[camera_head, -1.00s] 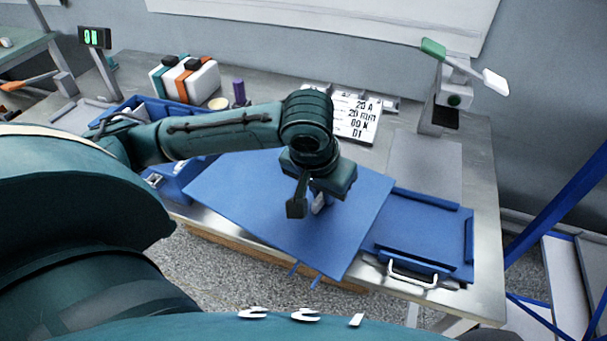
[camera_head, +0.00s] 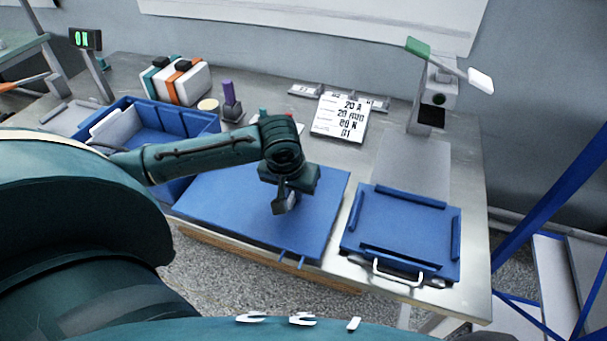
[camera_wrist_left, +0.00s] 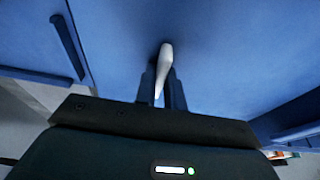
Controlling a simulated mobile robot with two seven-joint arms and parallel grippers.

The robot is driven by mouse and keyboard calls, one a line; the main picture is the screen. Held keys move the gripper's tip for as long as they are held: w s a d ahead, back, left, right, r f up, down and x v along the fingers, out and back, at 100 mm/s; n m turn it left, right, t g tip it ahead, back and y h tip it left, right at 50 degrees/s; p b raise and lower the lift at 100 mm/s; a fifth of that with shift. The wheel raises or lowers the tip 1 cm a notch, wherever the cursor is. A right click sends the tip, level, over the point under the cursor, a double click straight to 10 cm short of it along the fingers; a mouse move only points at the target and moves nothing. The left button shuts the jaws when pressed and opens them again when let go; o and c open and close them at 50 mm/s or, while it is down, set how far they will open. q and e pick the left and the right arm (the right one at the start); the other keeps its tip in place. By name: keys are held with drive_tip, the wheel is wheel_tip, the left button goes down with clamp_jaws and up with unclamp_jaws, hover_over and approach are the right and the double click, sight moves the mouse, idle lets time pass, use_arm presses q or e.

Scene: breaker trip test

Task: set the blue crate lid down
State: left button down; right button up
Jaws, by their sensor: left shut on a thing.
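The blue crate lid (camera_head: 225,218) is a flat blue panel, roughly level, over the front middle of the table. My left gripper (camera_head: 284,206) is above it, shut on its pale handle. In the left wrist view the handle (camera_wrist_left: 165,58) stands between the fingers, and the lid (camera_wrist_left: 225,45) fills most of the picture. Whether the lid touches the tabletop cannot be told. The open blue crate (camera_head: 184,119) stands behind and left of the lid, partly hidden by my left arm. My right gripper is not in view.
A blue tray (camera_head: 400,225) with raised edge strips and a white front handle lies just right of the lid. Behind are a sign with "20 A" (camera_head: 340,117), a stand with a green-and-white lever (camera_head: 440,95), a purple-topped item (camera_head: 229,95) and a white-orange case (camera_head: 178,82).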

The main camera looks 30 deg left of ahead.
use_arm(q)
drive_tip(key=w, duration=0.2)
drive_tip(key=w+a, duration=0.1)
drive_tip(key=w, duration=0.4)
drive_tip(key=shift+w+a, duration=0.1)
drive_tip(key=shift+a, duration=0.2)
drive_tip(key=shift+f, duration=1.75)
drive_tip(key=shift+f, duration=0.15)
drive_tip(key=c, duration=1.5)
unclamp_jaws()
drive_tip(key=p+v, duration=0.1)
drive_tip(key=v, duration=1.1)
